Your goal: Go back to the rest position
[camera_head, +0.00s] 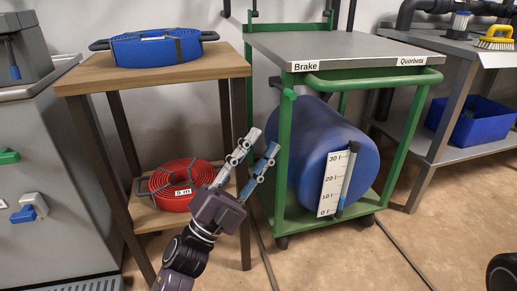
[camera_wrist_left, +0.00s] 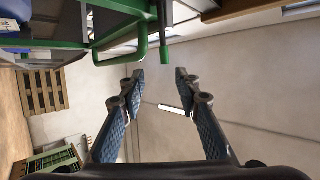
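My left gripper (camera_head: 258,146) reaches up from the bottom of the head view, in front of the gap between the wooden shelf and the green trolley. Its two fingers are apart with nothing between them. In the left wrist view its fingers (camera_wrist_left: 160,78) also stand apart and empty, with a pale wall behind. My right gripper does not show; only a dark round part, which may be mine, is cut off at the lower right edge of the head view.
A wooden shelf (camera_head: 90,78) carries a blue hose coil (camera_head: 155,50) above and a red hose coil (camera_head: 172,182) below. A green trolley (camera_head: 284,150) with a grey top holds a blue barrel (camera_head: 310,140). A blue crate (camera_head: 480,128) sits under the right bench. Some floor (camera_head: 350,255) is clear.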

